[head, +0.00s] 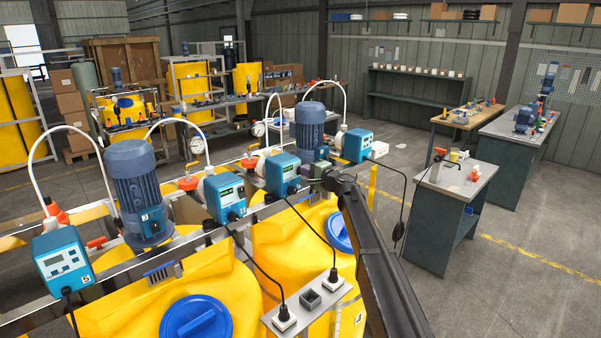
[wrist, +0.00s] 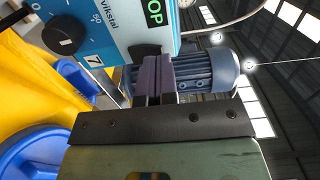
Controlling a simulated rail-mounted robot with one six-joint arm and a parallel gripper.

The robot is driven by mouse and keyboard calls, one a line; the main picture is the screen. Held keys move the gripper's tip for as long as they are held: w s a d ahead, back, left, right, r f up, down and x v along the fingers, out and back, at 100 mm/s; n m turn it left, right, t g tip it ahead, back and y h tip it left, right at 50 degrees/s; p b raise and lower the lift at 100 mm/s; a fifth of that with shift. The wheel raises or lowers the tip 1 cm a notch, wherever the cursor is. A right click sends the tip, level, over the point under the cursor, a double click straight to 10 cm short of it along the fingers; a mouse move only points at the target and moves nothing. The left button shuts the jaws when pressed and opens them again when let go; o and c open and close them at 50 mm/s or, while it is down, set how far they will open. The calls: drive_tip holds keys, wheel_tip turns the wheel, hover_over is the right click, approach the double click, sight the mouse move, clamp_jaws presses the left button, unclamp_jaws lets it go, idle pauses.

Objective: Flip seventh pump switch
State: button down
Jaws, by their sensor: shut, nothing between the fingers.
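The blue pump head marked 7 (wrist: 118,30) fills the upper left of the wrist view. It shows a black dial, a green display partly cut off and a white label with a 7 (wrist: 94,60). In the head view this pump (head: 283,173) is the third blue box from the left, with a lit green display. My gripper (wrist: 158,68) is shut and empty, its fingers just in front of the pump's lower right edge. In the head view my gripper (head: 311,183) is close to the pump's right side.
A blue motor (head: 312,130) stands just behind my gripper. Other pump heads (head: 222,197) line the rail, with yellow tanks and blue lids (head: 196,318) below. Black cables run to a grey socket strip (head: 312,305). Open floor lies to the right.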

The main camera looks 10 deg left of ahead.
idle(0.3)
drive_tip(key=v, duration=0.7)
